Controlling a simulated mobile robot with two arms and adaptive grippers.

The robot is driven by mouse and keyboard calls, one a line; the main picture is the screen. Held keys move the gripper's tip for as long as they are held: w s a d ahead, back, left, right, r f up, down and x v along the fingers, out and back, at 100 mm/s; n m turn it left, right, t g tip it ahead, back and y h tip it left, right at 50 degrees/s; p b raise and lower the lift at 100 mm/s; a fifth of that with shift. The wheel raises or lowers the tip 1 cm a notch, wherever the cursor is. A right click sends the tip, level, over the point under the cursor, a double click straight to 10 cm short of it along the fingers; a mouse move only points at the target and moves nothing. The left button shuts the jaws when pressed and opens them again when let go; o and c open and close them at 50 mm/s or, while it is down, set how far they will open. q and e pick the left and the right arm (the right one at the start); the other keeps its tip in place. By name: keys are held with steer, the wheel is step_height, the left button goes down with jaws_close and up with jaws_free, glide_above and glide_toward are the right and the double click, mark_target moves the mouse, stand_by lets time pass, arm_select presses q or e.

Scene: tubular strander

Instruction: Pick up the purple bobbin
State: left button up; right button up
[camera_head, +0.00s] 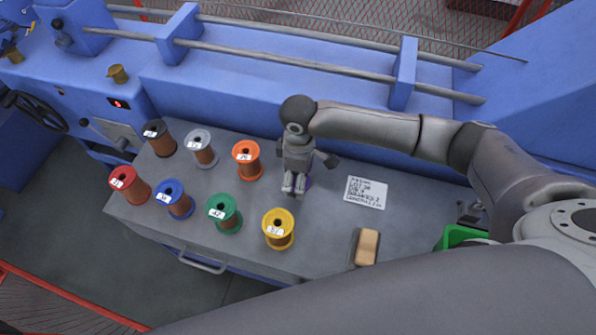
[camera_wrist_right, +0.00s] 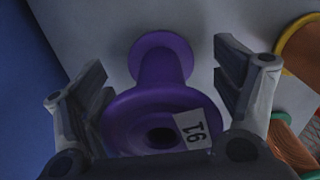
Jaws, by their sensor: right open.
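The purple bobbin (camera_wrist_right: 160,62) stands on the grey table top in the right wrist view, its near flange (camera_wrist_right: 135,125) carrying a white number label. It has no wire visible on its core. My right gripper (camera_wrist_right: 160,75) is open, with one finger on each side of the bobbin and gaps to it still showing. In the head view my right gripper (camera_head: 295,188) points down over the bobbin and hides most of it; only a sliver of purple (camera_head: 308,182) shows. My left gripper is not in view.
Left of the gripper stand the orange bobbin (camera_head: 247,161), the yellow bobbin (camera_head: 278,229), the green bobbin (camera_head: 224,214) and several others. A paper sheet (camera_head: 367,192) and a tan block (camera_head: 367,247) lie to the right. The blue machine (camera_head: 250,85) rises behind the table.

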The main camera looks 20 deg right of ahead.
steer(key=c, duration=1)
steer(key=shift+r, duration=0.15)
